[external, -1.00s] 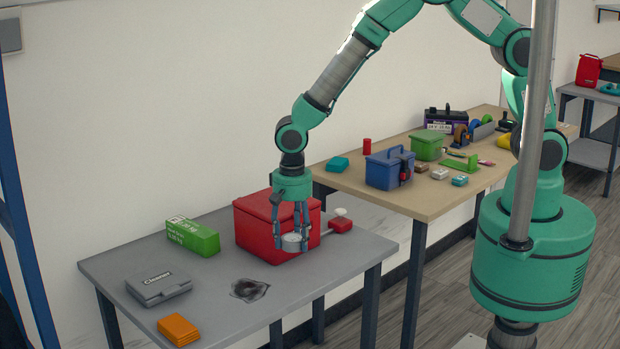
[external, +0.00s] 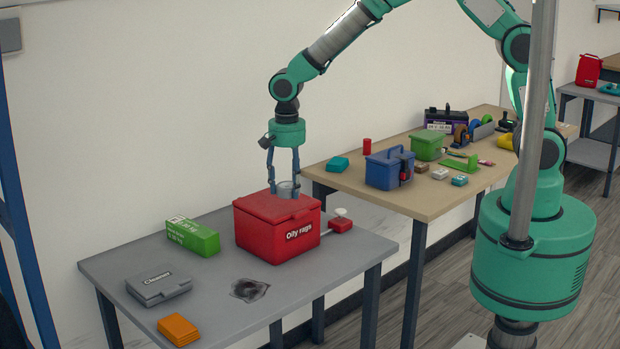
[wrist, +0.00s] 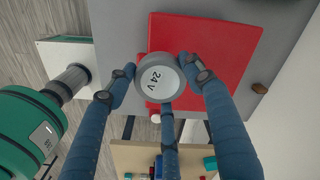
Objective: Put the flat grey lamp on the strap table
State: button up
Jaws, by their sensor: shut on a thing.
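The flat grey lamp is a short round disc marked "24 V" (wrist: 160,80). In the external view the lamp (external: 287,188) is small and partly hidden by fingers. My gripper (external: 284,186) points down with its three blue fingers shut around the lamp. It holds the lamp at about the height of the lid of the red "Oily rags" box (external: 277,228), or just above it. In the wrist view the red box (wrist: 225,60) lies behind the lamp. No strap shows clearly, so I cannot tell which table is the strap table.
The wooden table (external: 430,203) holds a blue toolbox (external: 388,170) and a green box (external: 427,147).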

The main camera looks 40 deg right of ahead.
jog(key=w+d+m, duration=0.2)
jog(key=w+d, duration=0.4)
jog(key=d, duration=0.4)
jog(key=w+d+m, duration=0.3)
jog(key=w+d, duration=0.3)
jog(key=d, duration=0.4)
jog(key=w+d+m, duration=0.2)
jog(key=w+d, duration=0.5)
jog(key=d, duration=0.4)
jog(key=d+m+p, duration=0.1)
jog(key=d+m, duration=0.6)
jog(key=d, duration=3.2)
jog(key=f, duration=0.3)
jog(key=d+f, duration=0.1)
jog(key=f, duration=0.1)
jog(key=shift+w, duration=0.1)
jog(key=shift+f, duration=0.15)
jog(key=shift+f, duration=3.05)
